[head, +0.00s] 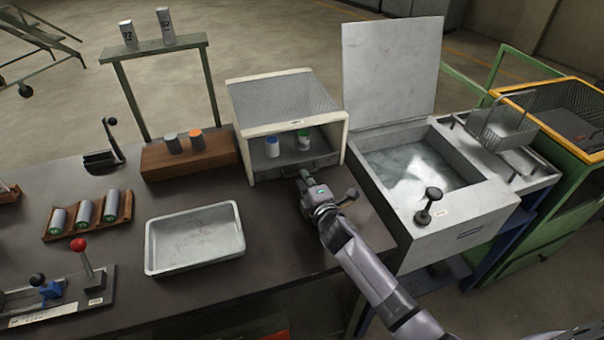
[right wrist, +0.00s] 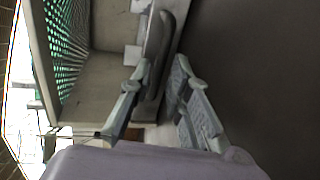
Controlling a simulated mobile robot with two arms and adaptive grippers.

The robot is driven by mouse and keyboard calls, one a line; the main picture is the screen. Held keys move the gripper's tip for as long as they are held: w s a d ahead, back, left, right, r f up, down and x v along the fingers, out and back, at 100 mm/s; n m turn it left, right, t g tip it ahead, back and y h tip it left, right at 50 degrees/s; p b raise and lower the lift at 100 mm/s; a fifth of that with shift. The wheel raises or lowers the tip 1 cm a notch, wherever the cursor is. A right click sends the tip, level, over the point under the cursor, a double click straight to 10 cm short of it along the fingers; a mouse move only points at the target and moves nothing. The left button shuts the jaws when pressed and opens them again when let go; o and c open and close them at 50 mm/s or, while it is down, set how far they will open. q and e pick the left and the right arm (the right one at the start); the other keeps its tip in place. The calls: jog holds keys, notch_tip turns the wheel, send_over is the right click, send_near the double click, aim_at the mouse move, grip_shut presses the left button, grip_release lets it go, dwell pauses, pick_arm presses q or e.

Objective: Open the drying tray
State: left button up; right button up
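The drying tray (head: 292,160) sits inside the pale box-shaped dryer with a mesh top (head: 285,98). In the right wrist view a dark grey bar-like handle (right wrist: 160,50) lies between my right gripper's fingers (right wrist: 160,80). The fingers are apart, with a narrow gap at the right finger; contact at the left finger is unclear. My left gripper is not in view.
An open-lidded basin (head: 425,175) with a black knob stands right of the dryer. An empty metal tray (head: 195,262) lies on the bench at front left. A wooden block with two cylinders (head: 195,168) stands left of the dryer. The bench in front of the dryer is clear.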

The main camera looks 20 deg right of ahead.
jog(key=shift+w+f, duration=0.2)
jog(key=shift+w, duration=0.7)
jog(key=shift+w+f, duration=0.15)
jog(key=shift+w, duration=0.7)
grip_shut()
